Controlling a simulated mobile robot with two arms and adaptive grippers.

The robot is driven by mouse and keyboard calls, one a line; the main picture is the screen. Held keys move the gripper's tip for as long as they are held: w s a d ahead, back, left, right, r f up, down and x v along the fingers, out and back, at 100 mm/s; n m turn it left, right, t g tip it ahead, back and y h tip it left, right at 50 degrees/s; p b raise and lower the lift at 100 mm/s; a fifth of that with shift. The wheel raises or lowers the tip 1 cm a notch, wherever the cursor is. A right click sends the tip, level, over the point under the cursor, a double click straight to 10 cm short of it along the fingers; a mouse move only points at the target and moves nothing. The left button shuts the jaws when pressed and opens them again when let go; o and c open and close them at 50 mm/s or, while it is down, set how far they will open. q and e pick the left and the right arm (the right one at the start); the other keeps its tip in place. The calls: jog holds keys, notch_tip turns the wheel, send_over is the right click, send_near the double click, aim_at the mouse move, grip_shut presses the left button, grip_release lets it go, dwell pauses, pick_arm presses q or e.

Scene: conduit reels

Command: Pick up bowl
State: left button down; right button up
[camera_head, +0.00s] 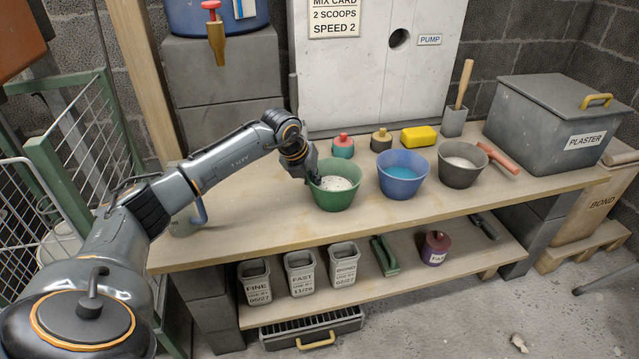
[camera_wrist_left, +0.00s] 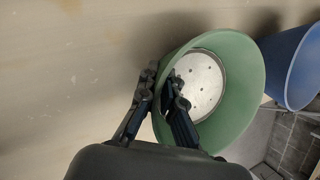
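My left gripper (camera_head: 314,182) is at the green bowl's left rim. In the left wrist view its fingers (camera_wrist_left: 160,88) straddle the rim, one inside and one outside, closed in close to the wall. The bowl appears to rest on the bench. My right gripper is not in view.
Behind the bowls are a red-topped jar (camera_head: 342,146), a dark jar (camera_head: 381,140) and a yellow block (camera_head: 418,137). A reddish bar (camera_head: 498,158) and a plaster bin (camera_head: 560,118) are at the right. The bench (camera_head: 250,220) left of the green bowl is mostly clear.

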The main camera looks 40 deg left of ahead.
pick_arm(q)
jog(key=shift+r, duration=0.25)
